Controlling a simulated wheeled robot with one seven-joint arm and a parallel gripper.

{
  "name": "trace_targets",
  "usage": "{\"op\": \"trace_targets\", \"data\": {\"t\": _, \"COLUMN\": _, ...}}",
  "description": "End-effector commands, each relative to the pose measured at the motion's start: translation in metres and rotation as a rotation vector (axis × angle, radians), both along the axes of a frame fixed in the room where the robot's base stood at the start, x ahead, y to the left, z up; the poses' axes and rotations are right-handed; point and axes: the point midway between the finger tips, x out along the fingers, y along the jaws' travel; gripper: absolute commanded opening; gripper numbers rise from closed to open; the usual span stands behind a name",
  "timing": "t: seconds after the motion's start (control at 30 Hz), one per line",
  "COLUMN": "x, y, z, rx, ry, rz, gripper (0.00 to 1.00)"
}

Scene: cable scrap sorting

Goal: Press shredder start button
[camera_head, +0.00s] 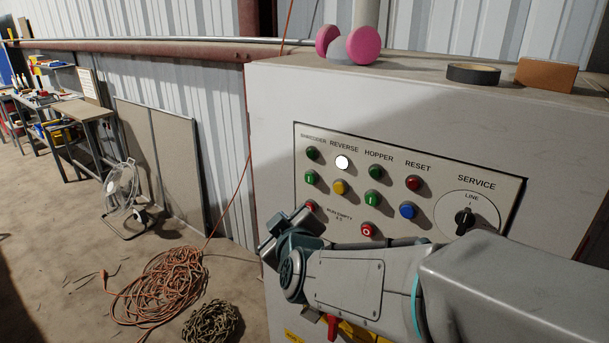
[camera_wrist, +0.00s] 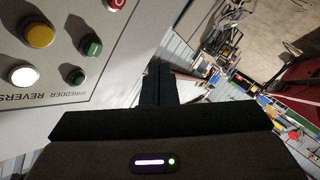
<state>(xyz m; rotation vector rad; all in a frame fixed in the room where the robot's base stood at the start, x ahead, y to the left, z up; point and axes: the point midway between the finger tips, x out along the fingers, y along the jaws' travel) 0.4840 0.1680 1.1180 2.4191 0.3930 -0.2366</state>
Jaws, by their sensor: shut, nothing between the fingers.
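The control panel (camera_head: 410,190) has a SHREDDER column with a green lamp (camera_head: 312,153) on top. Below it is a green button marked I (camera_head: 310,178), then a red button (camera_head: 310,206), partly hidden by my gripper. My gripper (camera_head: 300,216) is shut and empty, low and left in front of the panel. In the wrist view, the shut fingers (camera_wrist: 157,82) lie to the right of the green button (camera_wrist: 92,46) and apart from it. The red button (camera_wrist: 117,3) is cut by the top edge there.
The panel also holds a lit white lamp (camera_head: 342,162), a yellow button (camera_head: 339,187), a red O button (camera_head: 368,229) and a SERVICE dial (camera_head: 464,218). Black tape (camera_head: 473,74) and pink ear muffs (camera_head: 363,45) lie on the cabinet. An orange cable (camera_head: 165,285) coils on the floor.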

Motion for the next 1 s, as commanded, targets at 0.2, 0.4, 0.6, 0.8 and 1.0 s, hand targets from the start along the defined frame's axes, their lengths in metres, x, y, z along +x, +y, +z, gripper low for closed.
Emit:
{"op": "trace_targets", "data": {"t": 0.2, "x": 0.009, "y": 0.014, "z": 0.021, "rx": -0.119, "ry": -0.186, "rz": -0.040, "gripper": 0.00}}
{"op": "trace_targets", "data": {"t": 0.4, "x": 0.010, "y": 0.015, "z": 0.027, "rx": -0.155, "ry": -0.232, "rz": -0.060, "gripper": 0.00}}
{"op": "trace_targets", "data": {"t": 0.6, "x": 0.010, "y": 0.015, "z": 0.027, "rx": -0.155, "ry": -0.232, "rz": -0.060, "gripper": 0.00}}
{"op": "trace_targets", "data": {"t": 0.8, "x": 0.013, "y": 0.012, "z": 0.026, "rx": -0.153, "ry": -0.232, "rz": -0.062, "gripper": 0.00}}
{"op": "trace_targets", "data": {"t": 1.0, "x": 0.031, "y": -0.002, "z": 0.024, "rx": -0.153, "ry": -0.232, "rz": -0.063, "gripper": 0.00}}
